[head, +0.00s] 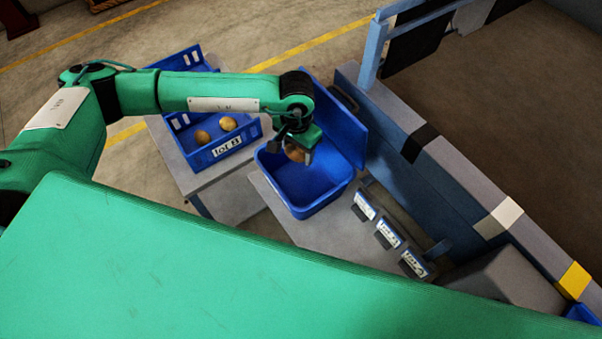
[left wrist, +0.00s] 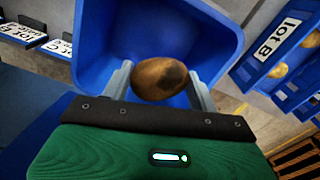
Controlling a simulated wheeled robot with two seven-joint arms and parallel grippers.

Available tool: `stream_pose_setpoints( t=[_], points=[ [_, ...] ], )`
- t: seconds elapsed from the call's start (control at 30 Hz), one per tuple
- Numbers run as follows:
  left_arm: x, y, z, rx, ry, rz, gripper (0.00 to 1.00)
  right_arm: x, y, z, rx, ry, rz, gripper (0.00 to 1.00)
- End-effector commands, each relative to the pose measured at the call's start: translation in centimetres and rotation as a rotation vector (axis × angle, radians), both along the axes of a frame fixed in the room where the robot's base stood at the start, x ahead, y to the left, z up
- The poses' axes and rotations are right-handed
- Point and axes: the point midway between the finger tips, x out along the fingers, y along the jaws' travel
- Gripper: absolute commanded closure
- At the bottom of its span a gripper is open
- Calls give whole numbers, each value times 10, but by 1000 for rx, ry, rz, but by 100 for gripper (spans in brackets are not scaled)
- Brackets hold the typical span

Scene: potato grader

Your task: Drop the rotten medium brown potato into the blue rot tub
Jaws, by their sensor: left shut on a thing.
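My left gripper (head: 297,150) is shut on a brown potato (head: 294,152) and holds it over the open mouth of the blue tub (head: 333,203). In the left wrist view the potato (left wrist: 160,79) sits between the two fingers (left wrist: 161,88) and has a dark patch on its right side. The blue tub (left wrist: 92,62) opens behind it there, and its inside looks empty where I can see it. My right gripper is not in view.
A blue crate (head: 188,158) labelled Lot B, with two potatoes (head: 202,137) showing, stands left on a grey table. Small labelled plates (head: 387,235) lie right of the tub. A raised blue panel (head: 335,117) stands behind the tub, beside the machine's long side rail (head: 440,160).

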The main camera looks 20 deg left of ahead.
Motion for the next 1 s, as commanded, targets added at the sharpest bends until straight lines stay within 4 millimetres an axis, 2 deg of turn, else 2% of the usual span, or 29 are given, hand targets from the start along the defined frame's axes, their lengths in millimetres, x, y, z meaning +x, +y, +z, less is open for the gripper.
stream_pose_setpoints(
  t=[0.1, 0.3, 0.6, 0.63, 0.73, 1.0],
  points=[
    [-1, 0, -17, 1, 3, 1, 65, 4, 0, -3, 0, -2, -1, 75],
    [-1, 0, -36, 1, 2, 2, 65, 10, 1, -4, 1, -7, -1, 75],
    [0, 0, -39, 0, 1, 1, 65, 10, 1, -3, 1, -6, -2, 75],
    [0, 0, -39, 0, 1, 1, 37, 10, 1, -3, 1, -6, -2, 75],
    [0, 0, -38, 0, 1, 1, 17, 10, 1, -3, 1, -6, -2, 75],
    [0, 0, -38, 0, 1, 1, 15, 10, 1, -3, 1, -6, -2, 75]
  ],
)
